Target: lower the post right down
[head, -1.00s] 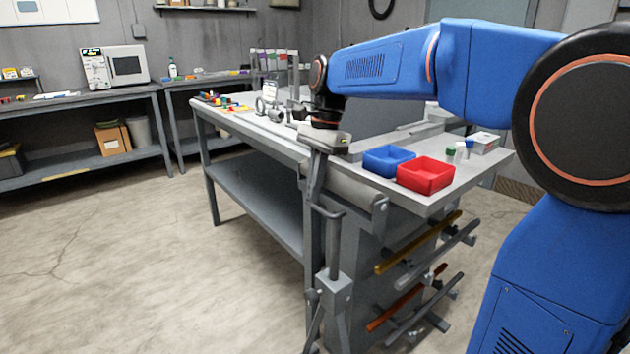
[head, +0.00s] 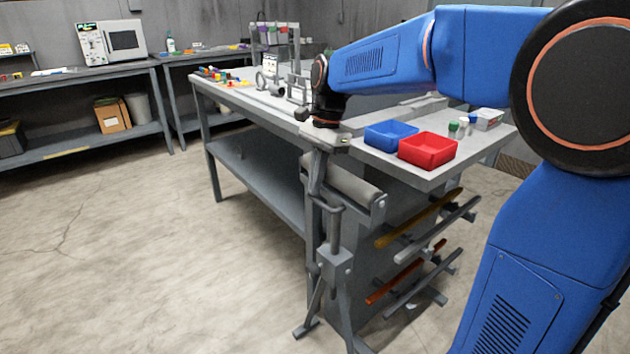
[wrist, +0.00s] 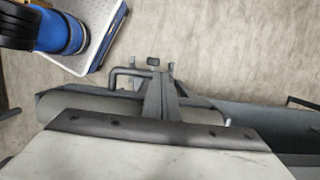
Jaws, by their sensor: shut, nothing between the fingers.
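The post (head: 334,228) is the upright of a grey stand. It runs down into a collar (head: 335,264) above spread feet, and a short length of it shows above the collar. The post carries a pale roller (head: 352,184) in a bracket and a bent side handle (head: 326,207). The roller now sits below the bench top's edge. My gripper (head: 315,186) is shut and empty, pointing down beside the roller at the handle. In the wrist view its fingers (wrist: 161,96) lie together over the handle (wrist: 127,72); whether they touch it I cannot tell.
The workbench (head: 385,156) stands close beside the stand, with a blue tray (head: 390,134) and a red tray (head: 428,150) near its edge. Several bars (head: 428,228) stick out from a rack under the bench. The floor (head: 150,260) at left is clear.

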